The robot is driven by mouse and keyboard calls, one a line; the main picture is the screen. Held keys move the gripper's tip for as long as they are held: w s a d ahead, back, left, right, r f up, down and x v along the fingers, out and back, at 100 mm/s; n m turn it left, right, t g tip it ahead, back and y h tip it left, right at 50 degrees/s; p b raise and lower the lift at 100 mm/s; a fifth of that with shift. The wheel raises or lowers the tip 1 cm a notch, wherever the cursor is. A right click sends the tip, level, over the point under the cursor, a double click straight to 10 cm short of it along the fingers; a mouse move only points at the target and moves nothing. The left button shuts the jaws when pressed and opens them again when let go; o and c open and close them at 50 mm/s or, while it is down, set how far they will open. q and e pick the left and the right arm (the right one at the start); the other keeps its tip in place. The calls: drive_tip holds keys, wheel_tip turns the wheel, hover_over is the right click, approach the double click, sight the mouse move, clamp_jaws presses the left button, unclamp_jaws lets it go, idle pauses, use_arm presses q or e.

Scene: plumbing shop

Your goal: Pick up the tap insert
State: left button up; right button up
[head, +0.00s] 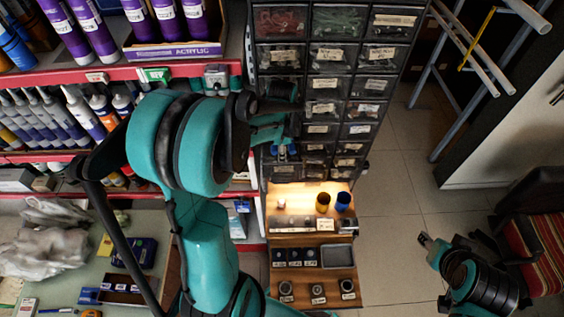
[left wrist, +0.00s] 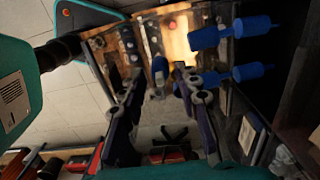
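I cannot tell for sure which piece is the tap insert. A stepped wooden display (head: 292,262) carries small labelled parts, among them dark round pieces (head: 318,291) on its lowest step. My right gripper (head: 430,243) is low at the right, too small to read, away from the display.
Red-edged shelves (head: 120,73) with bottles and cartridges stand at the left. Blue pieces (left wrist: 218,35) jut in beside my left gripper. A table (head: 60,272) with bags and boxes is at lower left. Tiled floor (head: 390,235) is free right of the display. A striped chair (head: 535,240) stands far right.

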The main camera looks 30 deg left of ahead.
use_arm(q)
wheel_tip(320, 180, down, 2)
drive_tip(key=shift+f, duration=0.25)
drive_tip(key=c, duration=0.7)
